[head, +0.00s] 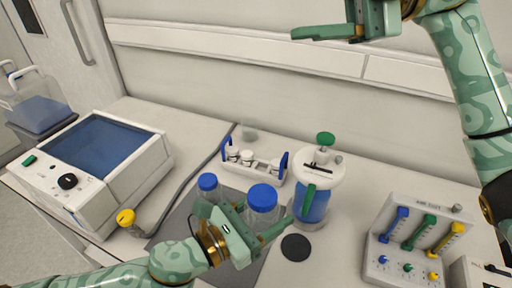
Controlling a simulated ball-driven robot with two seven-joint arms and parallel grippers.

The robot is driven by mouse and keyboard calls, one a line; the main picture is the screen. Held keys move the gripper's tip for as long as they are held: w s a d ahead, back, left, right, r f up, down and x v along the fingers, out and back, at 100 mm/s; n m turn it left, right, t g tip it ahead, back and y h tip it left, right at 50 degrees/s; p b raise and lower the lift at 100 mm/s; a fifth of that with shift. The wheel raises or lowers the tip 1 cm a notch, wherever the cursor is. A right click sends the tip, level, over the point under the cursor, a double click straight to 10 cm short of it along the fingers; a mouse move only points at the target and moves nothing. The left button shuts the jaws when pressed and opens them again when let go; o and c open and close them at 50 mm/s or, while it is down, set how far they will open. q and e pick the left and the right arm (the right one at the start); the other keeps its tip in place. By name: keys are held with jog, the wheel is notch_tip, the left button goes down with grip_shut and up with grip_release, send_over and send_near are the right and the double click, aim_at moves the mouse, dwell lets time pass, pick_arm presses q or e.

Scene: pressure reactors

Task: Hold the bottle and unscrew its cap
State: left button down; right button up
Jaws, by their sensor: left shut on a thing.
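A clear bottle with a ribbed blue cap (262,196) stands upright on the dark mat, with its cap on. My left gripper (262,228) reaches in from the lower left and is shut on this bottle below the cap; its fingers hide part of the body. A second, smaller bottle with a blue cap (208,182) stands to its left. My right gripper (318,28) is high at the top of the view, well above the bottles and empty. One finger points left; the rest is cut off by the frame edge, but the space beside this finger is clear, so it looks open.
A black disc (296,247) lies in front. A vial rack (255,166) stands behind, a screen device (95,165) left, and a lever box (415,240) right.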

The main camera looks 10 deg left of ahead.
jog(key=s+a+f+m+t+h, duration=0.1)
jog(key=s+a+f+t+h, duration=0.1)
jog(key=s+a+f+h, duration=0.4)
jog(key=m+t+h, duration=0.5)
jog(key=t+h, duration=0.1)
jog(key=h, duration=0.4)
send_over(256, 193)
notch_tip(256, 193, down, 14)
jog(key=shift+r, duration=0.2)
pick_arm(q)
jog(key=shift+r, duration=0.1)
pick_arm(e)
notch_tip(256, 193, down, 8)
jog(key=shift+r, duration=0.15)
